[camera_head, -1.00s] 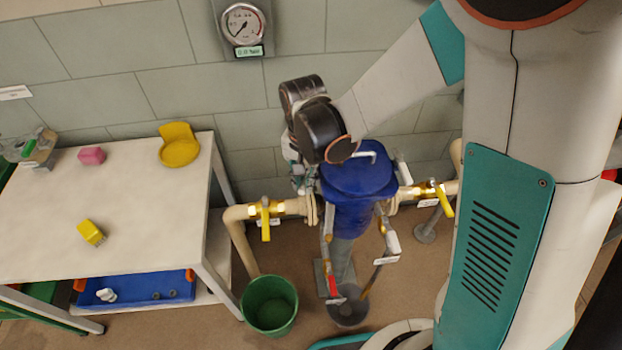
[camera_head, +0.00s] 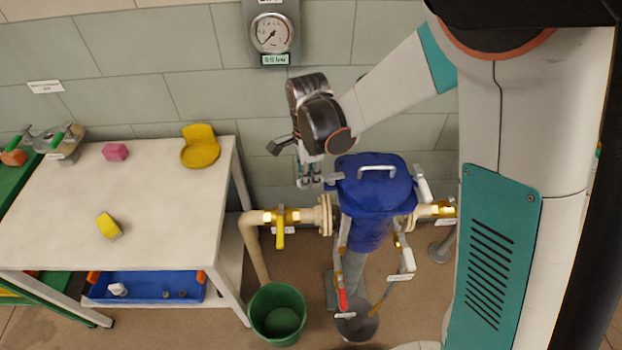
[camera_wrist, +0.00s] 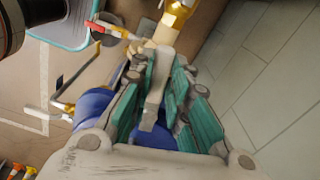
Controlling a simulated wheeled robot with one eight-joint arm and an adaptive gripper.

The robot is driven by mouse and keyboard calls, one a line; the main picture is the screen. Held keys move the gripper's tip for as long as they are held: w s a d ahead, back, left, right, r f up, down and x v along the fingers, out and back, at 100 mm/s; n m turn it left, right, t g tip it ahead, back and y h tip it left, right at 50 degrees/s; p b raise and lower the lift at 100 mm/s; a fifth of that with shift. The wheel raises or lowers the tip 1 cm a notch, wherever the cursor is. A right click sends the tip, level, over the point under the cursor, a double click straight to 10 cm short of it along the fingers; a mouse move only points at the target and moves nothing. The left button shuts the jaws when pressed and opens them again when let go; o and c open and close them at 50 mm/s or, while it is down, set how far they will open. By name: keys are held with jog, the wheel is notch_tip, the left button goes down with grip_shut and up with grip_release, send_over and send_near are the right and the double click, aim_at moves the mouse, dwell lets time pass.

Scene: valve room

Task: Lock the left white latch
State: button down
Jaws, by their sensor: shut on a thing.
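The blue filter housing with its lid (camera_head: 375,190) stands upright between two pipes in the head view; part of its blue body (camera_wrist: 92,104) shows in the wrist view. My gripper (camera_head: 309,182) is at the left side of the lid. In the wrist view its teal fingers (camera_wrist: 160,100) are closed around the left white latch (camera_wrist: 157,82), a pale narrow lever. In the head view this latch is mostly hidden by my fingers. The right white latch (camera_head: 422,186) is on the lid's right side, clear of my gripper.
A yellow-handled valve (camera_head: 281,228) sits on the left pipe, and a green bucket (camera_head: 277,313) stands below it. A white table (camera_head: 150,205) is at the left. A pressure gauge (camera_head: 271,34) hangs on the tiled wall behind. A metal handle (camera_head: 378,171) sits on the lid.

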jog(key=shift+w+m, duration=0.55)
jog(key=shift+m, duration=0.55)
jog(key=shift+w, duration=0.1)
jog(key=c, duration=1.5)
grip_release()
notch_tip(320, 180, up, 12)
jog(key=shift+w, duration=0.1)
